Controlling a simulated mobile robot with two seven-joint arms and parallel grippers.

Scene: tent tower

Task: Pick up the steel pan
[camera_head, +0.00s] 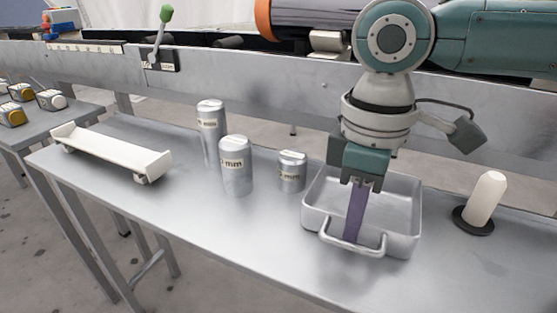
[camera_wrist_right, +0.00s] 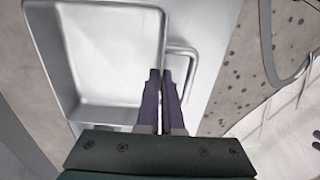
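The steel pan (camera_head: 405,238) is a grey rectangular tray with a loop handle on its near side. It appears to rest level on the metal table. My right gripper (camera_head: 353,238) points down at the pan's near wall, by the handle. In the right wrist view the pan (camera_wrist_right: 110,50) fills the upper left, and the purple fingers (camera_wrist_right: 161,74) are close together with the pan's rim running between their tips. They look shut on that wall, beside the handle. The lower fingertips are partly hidden in the head view. My left gripper is out of view.
Three steel canisters (camera_head: 236,170) stand left of the pan. A white bench-shaped piece (camera_head: 110,150) lies farther left. A white peg on a black base (camera_head: 485,200) stands close to the right. A grey conveyor rail (camera_head: 250,90) runs behind. The table front (camera_head: 215,225) is clear.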

